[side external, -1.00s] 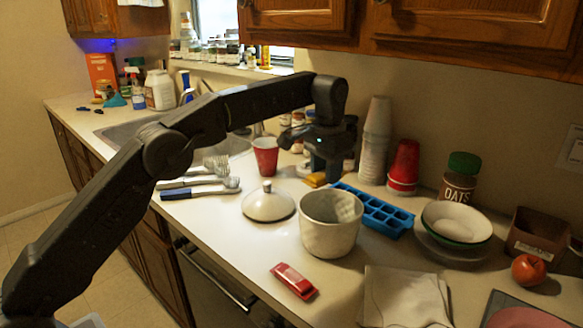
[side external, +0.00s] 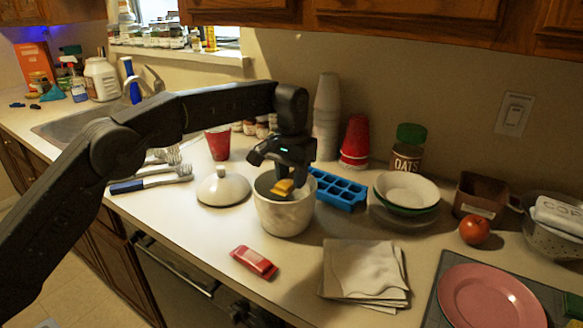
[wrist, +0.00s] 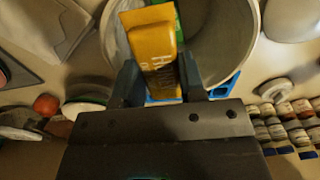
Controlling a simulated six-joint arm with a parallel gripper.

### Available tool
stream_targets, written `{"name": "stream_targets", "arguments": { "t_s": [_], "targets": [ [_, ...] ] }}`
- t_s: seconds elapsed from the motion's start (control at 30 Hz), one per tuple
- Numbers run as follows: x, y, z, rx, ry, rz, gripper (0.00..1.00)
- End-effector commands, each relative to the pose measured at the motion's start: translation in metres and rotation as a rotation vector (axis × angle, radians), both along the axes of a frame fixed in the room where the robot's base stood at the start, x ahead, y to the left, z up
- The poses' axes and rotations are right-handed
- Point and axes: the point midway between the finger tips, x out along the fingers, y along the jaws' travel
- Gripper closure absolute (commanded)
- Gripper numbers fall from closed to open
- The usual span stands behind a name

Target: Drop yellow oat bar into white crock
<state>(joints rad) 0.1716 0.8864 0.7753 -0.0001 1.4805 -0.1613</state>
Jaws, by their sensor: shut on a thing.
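The yellow oat bar (side external: 283,187) is held between the fingers of my gripper (side external: 284,176), at the mouth of the white crock (side external: 284,216). In the wrist view, the yellow bar (wrist: 152,42) lies lengthwise between the two dark fingers of my gripper (wrist: 160,82), over the open crock (wrist: 222,42). A small green patch shows beside the bar there; I cannot tell what it is. The crock stands upright on the counter. Its lid (side external: 222,188) lies on the counter to its left. The crock's floor is hidden in the side view.
A blue ice tray (side external: 340,190) lies just behind and right of the crock. A red packet (side external: 254,262) lies in front. Folded cloths (side external: 362,270), stacked bowls (side external: 405,192) and a tomato (side external: 474,230) are to the right. A red cup (side external: 218,143) stands behind the lid.

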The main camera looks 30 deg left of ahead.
Motion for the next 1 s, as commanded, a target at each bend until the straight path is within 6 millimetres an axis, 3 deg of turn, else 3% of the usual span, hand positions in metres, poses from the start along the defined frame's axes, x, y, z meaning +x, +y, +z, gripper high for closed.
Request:
{"name": "stream_targets", "arguments": {
  "t_s": [0.27,0.3,0.57,0.87,1.0],
  "targets": [
    [0.0,0.0,-0.001,0.0,-0.001,0.0,0.86],
    [0.0,0.0,-0.001,0.0,-0.001,0.0,0.59],
    [0.0,0.0,-0.001,0.0,-0.001,0.0,0.34],
    [0.0,0.0,0.002,0.0,-0.001,0.0,0.33],
    [0.001,0.0,0.018,-0.001,-0.005,0.0,0.33]
  ]
}}
